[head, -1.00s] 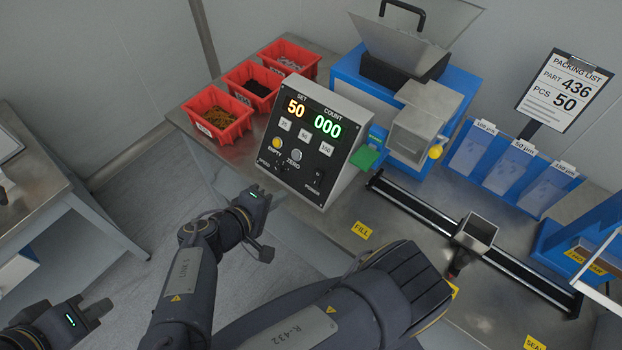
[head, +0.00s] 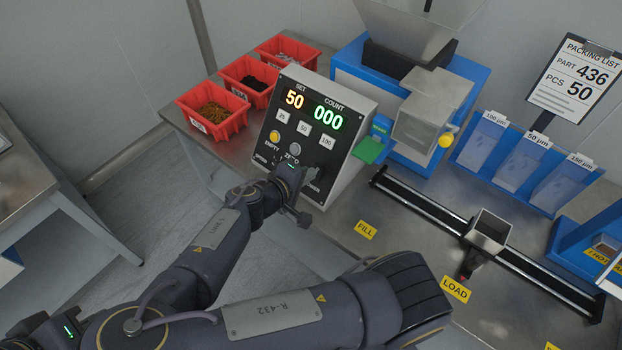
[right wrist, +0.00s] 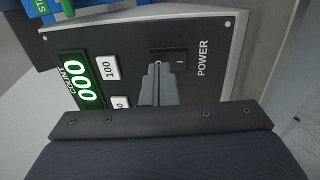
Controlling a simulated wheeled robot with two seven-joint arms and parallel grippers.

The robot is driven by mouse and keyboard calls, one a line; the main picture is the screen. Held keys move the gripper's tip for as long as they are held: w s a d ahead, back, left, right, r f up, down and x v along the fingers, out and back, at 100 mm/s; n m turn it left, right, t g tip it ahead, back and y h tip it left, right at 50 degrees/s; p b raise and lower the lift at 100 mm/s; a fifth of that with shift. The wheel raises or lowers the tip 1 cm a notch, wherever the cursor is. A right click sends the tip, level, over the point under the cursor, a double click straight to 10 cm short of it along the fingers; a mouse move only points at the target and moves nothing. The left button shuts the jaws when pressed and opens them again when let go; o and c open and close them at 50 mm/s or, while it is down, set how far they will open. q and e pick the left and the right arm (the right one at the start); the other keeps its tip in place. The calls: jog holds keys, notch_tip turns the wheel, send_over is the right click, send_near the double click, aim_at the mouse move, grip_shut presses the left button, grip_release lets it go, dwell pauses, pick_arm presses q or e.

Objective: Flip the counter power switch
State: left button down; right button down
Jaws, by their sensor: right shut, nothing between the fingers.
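The counter (head: 327,150) is a black-faced box on the bench, showing SET 50 and COUNT 000 lit. Its power switch (right wrist: 178,56), a black rocker marked O and I beside the word POWER, shows in the right wrist view; my arm mostly covers it in the head view. My right gripper (head: 306,178) is shut and empty at the lower part of the counter's face. In the right wrist view its fingertips (right wrist: 158,72) overlap the O end of the rocker; I cannot tell whether they touch. My left gripper (head: 62,330) shows only in part at the lower left, its fingers hidden.
Red bins (head: 212,112) of small parts stand left of the counter. A blue feeder machine (head: 432,108) stands behind it on the right. A rail with a metal cup (head: 488,232) crosses the bench. A packing list (head: 572,78) reads part 436, 50 pcs.

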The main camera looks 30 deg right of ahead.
jog(key=shift+x, duration=0.8)
jog(key=shift+r, duration=0.1)
jog(key=shift+d+r+y+p, duration=0.15)
jog(key=shift+d+y+p, duration=0.2)
jog(key=shift+p, duration=0.2)
jog(key=shift+w+f, duration=0.1)
jog(key=shift+f, duration=0.1)
jog(key=shift+r, duration=0.1)
